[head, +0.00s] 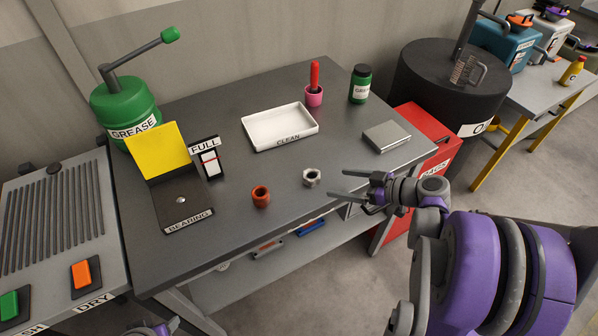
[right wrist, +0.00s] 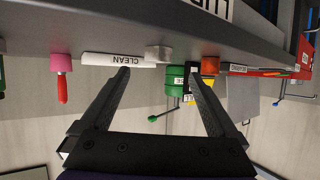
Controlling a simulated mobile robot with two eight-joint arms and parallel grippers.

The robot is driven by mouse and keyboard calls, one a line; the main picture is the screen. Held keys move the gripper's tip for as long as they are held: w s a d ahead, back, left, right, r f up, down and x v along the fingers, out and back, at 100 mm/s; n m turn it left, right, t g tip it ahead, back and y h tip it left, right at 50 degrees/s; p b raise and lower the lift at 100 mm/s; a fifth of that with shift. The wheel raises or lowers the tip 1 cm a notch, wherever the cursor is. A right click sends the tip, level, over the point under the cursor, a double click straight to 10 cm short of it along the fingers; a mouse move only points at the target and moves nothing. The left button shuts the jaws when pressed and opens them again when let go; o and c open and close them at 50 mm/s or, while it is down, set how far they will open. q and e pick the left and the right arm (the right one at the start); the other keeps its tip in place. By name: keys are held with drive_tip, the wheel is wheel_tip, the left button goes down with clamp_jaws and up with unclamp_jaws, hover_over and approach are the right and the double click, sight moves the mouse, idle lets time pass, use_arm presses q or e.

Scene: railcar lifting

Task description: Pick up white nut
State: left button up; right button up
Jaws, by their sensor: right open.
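The white nut (head: 312,178) lies on the grey workbench near its front edge, just right of an orange-brown nut (head: 261,196). My right gripper (head: 335,183) is open and empty, with its fingers pointing left toward the white nut. The fingertips are close to the nut but apart from it. In the right wrist view, which is upside down, the white nut (right wrist: 159,53) shows between and beyond the two open fingers. The orange-brown nut (right wrist: 210,63) is beyond the other finger. My left gripper is not in view; only a bit of my left arm shows at the bottom edge.
A red cabinet (head: 437,150) is at the right.

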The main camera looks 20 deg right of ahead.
sight(313, 175)
drive_tip(key=x, duration=0.3)
drive_tip(key=shift+w+a, duration=0.1)
drive_tip(key=shift+w, duration=0.4)
drive_tip(key=x, duration=0.6)
drive_tip(key=shift+w+a+r+p, duration=0.15)
drive_tip(key=shift+w+a+p, duration=0.1)
drive_tip(key=shift+w+p, duration=0.05)
clamp_jaws()
